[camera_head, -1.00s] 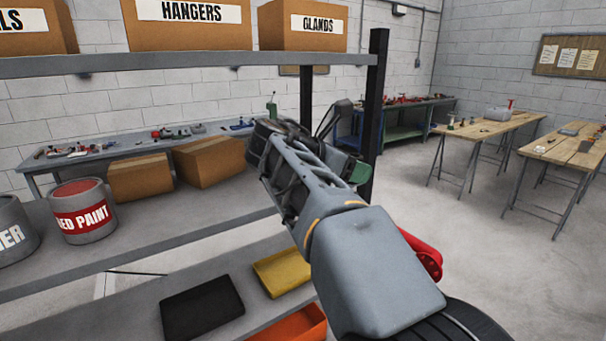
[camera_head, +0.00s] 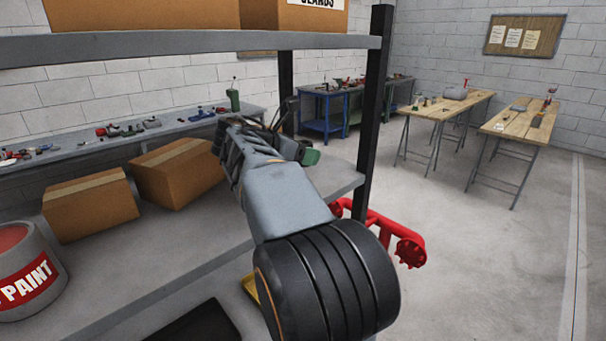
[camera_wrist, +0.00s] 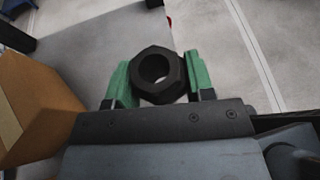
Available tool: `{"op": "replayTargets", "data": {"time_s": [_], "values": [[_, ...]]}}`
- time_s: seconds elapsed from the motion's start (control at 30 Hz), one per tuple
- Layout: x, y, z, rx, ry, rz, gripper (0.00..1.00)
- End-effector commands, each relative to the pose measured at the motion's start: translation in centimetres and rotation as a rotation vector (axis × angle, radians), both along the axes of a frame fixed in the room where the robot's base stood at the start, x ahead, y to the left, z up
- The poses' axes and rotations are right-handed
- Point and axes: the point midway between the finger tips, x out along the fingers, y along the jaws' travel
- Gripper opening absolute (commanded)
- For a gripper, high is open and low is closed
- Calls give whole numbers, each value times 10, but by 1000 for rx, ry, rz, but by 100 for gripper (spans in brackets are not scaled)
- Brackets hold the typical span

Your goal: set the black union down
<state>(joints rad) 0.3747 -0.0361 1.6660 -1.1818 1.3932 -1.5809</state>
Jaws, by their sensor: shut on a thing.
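The black union (camera_wrist: 158,74) is a dark hex-shaped ring with a round hole through it. In the wrist view it sits between the two green fingers of my gripper (camera_wrist: 158,82), which is shut on it. Below and beyond it in that view is the grey shelf surface (camera_wrist: 95,50); I cannot tell the gap between them. In the head view my arm reaches over the shelf (camera_head: 160,235) near its right end.
Two cardboard boxes (camera_head: 90,205) (camera_head: 178,172) stand on the shelf left of my arm. A black post (camera_head: 374,110) rises at the shelf's right end, with an upper shelf (camera_head: 180,45) above. A paint bucket (camera_head: 28,275) is at left. Red pipework (camera_head: 400,243) is beyond the shelf.

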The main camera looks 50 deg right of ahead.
Motion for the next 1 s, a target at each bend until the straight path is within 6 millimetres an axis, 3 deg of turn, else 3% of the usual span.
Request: {"op": "replayTargets", "data": {"time_s": [0.1,0.3,0.6,1.0], "values": [[16,-20,-15,0,4,-3,13],[31,-37,-44,-1,2,1,13],[40,-46,-59,-2,-1,3,13],[44,-50,-96,-2,-1,5,13]]}}
